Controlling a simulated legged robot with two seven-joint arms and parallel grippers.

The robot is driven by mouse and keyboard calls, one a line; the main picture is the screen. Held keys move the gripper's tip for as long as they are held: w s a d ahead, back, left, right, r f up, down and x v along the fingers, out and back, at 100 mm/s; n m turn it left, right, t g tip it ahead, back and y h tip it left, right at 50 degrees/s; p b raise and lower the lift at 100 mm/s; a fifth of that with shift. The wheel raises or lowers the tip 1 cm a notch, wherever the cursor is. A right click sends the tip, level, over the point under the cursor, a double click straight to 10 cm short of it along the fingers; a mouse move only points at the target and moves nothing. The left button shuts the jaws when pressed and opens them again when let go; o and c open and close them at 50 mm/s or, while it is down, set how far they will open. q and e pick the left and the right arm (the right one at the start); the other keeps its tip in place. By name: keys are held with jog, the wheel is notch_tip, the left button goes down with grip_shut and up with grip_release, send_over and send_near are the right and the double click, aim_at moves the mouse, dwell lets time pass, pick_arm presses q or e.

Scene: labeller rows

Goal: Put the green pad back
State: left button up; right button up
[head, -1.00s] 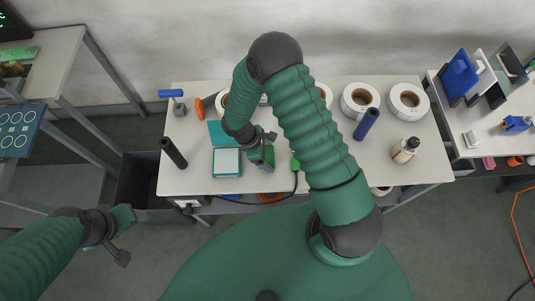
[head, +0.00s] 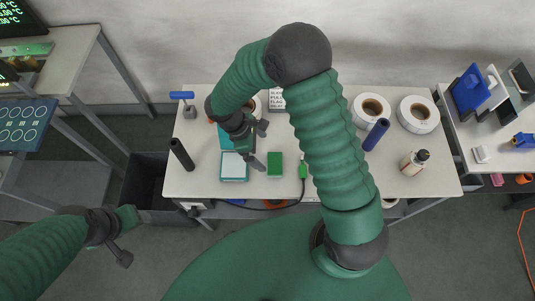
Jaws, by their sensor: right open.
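A green block-shaped pad (head: 274,165) lies flat on the white table, just right of an open teal case (head: 234,179) with a pale inside. The case's teal lid (head: 226,142) is folded back behind it and partly hidden by my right arm. My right gripper (head: 261,146) is open and empty, over the table just behind and left of the green pad, apart from it. My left gripper (head: 126,238) is low at the left, off the table's front, with its fingers apart and nothing between them.
A green plug with cable (head: 303,170) is right of the pad. Label rolls (head: 418,113), a blue cylinder (head: 376,134) and a bottle (head: 413,163) are at the right. A dark bin (head: 150,180) stands left.

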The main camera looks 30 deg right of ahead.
pick_arm(q)
jog(key=shift+s+a, duration=0.1)
jog(key=shift+a, duration=0.25)
pick_arm(e)
jog(key=s+a+r+m+t+y, duration=0.1)
jog(key=s+r+m+t+y, duration=0.2)
jog(key=r+m, duration=0.7)
jog(key=s+m+t, duration=0.1)
jog(key=s+t, duration=0.1)
jog(key=s, duration=0.1)
jog(key=shift+s+a+r+m+y, duration=0.2)
jog(key=shift+s+r+m+y, duration=0.1)
jog(key=shift+s+r+y, duration=0.1)
pick_arm(q)
jog(key=shift+d, duration=0.2)
pick_arm(e)
jog(key=shift+w+d+f, duration=0.1)
jog(key=shift+w+d, duration=0.1)
pick_arm(q)
jog(key=shift+a, duration=0.1)
pick_arm(e)
jog(key=shift+a, duration=0.15)
